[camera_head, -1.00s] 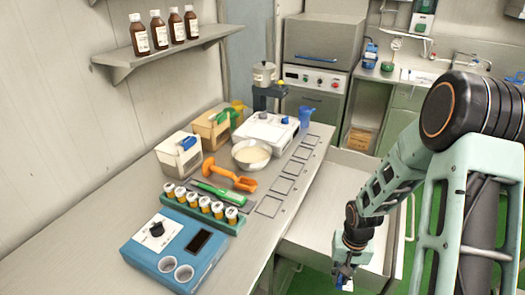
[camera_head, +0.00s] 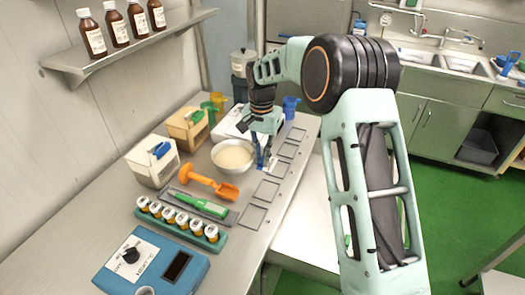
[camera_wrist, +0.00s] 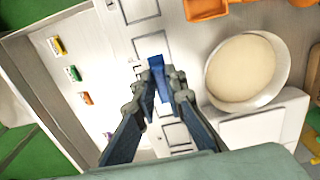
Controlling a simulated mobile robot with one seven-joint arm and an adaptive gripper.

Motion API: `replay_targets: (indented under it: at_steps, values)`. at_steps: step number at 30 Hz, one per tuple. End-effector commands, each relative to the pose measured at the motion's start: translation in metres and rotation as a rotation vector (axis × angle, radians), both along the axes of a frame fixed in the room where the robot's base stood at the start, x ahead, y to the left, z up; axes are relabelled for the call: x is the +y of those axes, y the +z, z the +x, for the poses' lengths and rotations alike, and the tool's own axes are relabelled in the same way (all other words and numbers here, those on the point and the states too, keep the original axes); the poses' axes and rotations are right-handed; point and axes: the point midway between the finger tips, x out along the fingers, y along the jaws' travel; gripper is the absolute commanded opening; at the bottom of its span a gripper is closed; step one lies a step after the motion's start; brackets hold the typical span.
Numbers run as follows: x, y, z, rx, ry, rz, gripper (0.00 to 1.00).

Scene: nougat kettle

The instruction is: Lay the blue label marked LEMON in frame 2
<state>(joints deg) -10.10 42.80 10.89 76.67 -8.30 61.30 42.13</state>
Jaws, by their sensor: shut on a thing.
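My gripper (camera_wrist: 165,94) is shut on a blue label (camera_wrist: 156,70), which sticks out past the fingertips in the wrist view; I cannot read its lettering. In the head view my gripper (camera_head: 262,160) hangs over the counter, just right of the white bowl. A row of dark-outlined frames lies along the counter's right edge, with a near one (camera_head: 253,216) and another (camera_head: 267,190) clear in view. In the wrist view the label hides part of one outline (camera_wrist: 151,46). The frame numbers are too small to read. I cannot tell whether the label touches the counter.
The bowl of pale contents (camera_head: 233,157) stands close beside my gripper. An orange scoop (camera_head: 205,184) and a green-handled tool (camera_head: 200,204) lie nearer. The open drawer (camera_wrist: 40,85) holds several coloured labels. A blue device (camera_head: 150,264) sits at the near end.

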Motion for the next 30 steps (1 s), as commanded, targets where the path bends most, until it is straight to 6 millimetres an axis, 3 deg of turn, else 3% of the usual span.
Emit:
replay_targets:
  at_steps: [30]
  values:
    - [0.000,-0.098,0.000,0.000,0.001,-0.001,0.00]
